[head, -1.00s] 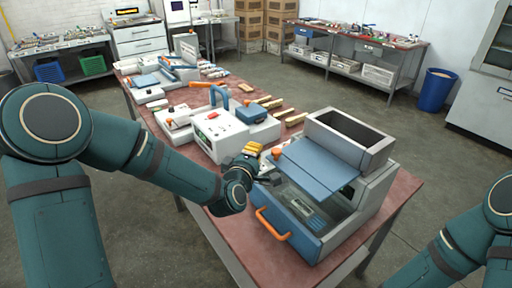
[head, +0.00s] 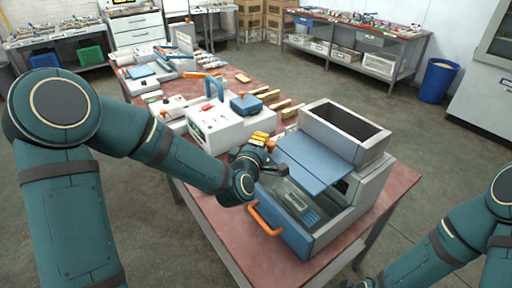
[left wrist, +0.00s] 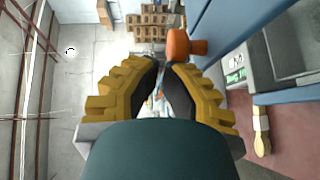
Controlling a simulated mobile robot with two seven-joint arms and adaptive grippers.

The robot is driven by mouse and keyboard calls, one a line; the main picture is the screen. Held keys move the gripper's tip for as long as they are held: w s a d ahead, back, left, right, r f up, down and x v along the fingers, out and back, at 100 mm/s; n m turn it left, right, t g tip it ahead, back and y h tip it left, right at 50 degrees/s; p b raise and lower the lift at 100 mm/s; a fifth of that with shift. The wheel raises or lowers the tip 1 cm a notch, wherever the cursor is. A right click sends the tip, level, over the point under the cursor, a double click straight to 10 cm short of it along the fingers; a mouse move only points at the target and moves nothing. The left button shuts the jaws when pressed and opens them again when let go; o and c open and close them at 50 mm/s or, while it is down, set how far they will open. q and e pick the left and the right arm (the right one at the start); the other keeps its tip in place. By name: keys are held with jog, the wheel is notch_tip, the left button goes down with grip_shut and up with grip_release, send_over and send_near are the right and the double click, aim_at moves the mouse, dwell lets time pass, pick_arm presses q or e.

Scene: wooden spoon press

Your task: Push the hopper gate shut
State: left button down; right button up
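The press unit has a grey open-topped hopper (head: 345,131) with a flat blue gate plate (head: 308,163) sticking out toward my left arm. An orange knob (head: 271,146) sits at the plate's outer edge. My left gripper (head: 266,143) is right beside that knob, on its outer side. In the left wrist view the gripper's yellow and black fingers (left wrist: 161,64) come nearly together with nothing between them. The orange knob (left wrist: 185,45) is just beside the right fingertip; I cannot tell whether they touch. My right gripper (head: 362,284) is barely visible at the bottom edge.
Below the plate is a blue drawer front with an orange handle (head: 265,217). A white machine (head: 215,127) stands close behind my left gripper on the red table (head: 222,215). Wooden pieces lie beyond it. A wooden brush-like piece (left wrist: 261,130) shows in the wrist view.

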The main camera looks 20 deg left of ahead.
aim_at(285, 143)
pick_arm(q)
jog(key=w+d+b, duration=0.1)
jog(key=w+d, duration=0.1)
jog(key=w+d+b, duration=0.1)
jog(key=w, duration=0.1)
jog(key=w+d+b, duration=0.1)
jog(key=w+d, duration=0.1)
jog(key=w, duration=0.1)
jog(key=shift+w+d+f, duration=0.1)
jog(key=shift+d+f, duration=0.05)
jog(key=shift+d, duration=0.2)
jog(key=shift+w+d, duration=0.15)
jog(key=shift+w, duration=0.05)
